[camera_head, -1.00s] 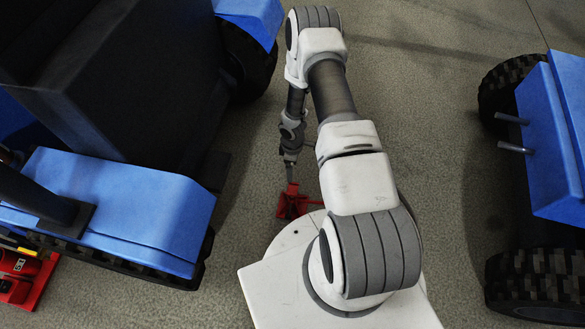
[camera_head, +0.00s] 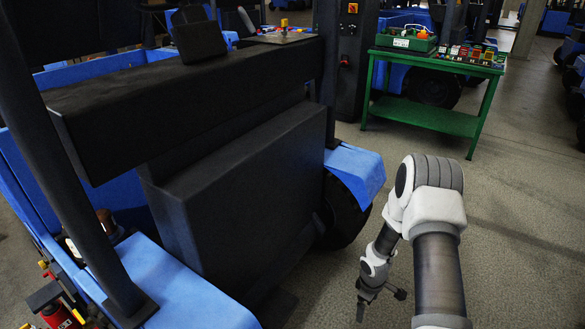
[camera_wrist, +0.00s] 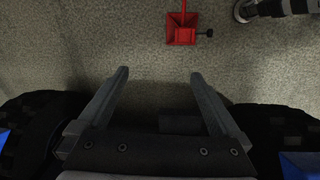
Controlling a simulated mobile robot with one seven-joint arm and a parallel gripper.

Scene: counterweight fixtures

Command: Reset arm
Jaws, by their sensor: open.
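My gripper (camera_head: 363,303) hangs at the end of my bent arm, low at the right of centre in the head view. In the wrist view my gripper (camera_wrist: 160,82) is open, with its two fingers spread and nothing between them. A small red object (camera_wrist: 181,34) with a dark knob at its side is on the floor ahead of the fingertips, apart from them. That red object is out of the head view.
A large blue and black vehicle (camera_head: 240,180) fills the left, close to my arm. A green table (camera_head: 430,118) with a green bin (camera_head: 405,40) and several small coloured items stands behind. Another red device (camera_head: 55,312) is at lower left. Floor at right is clear.

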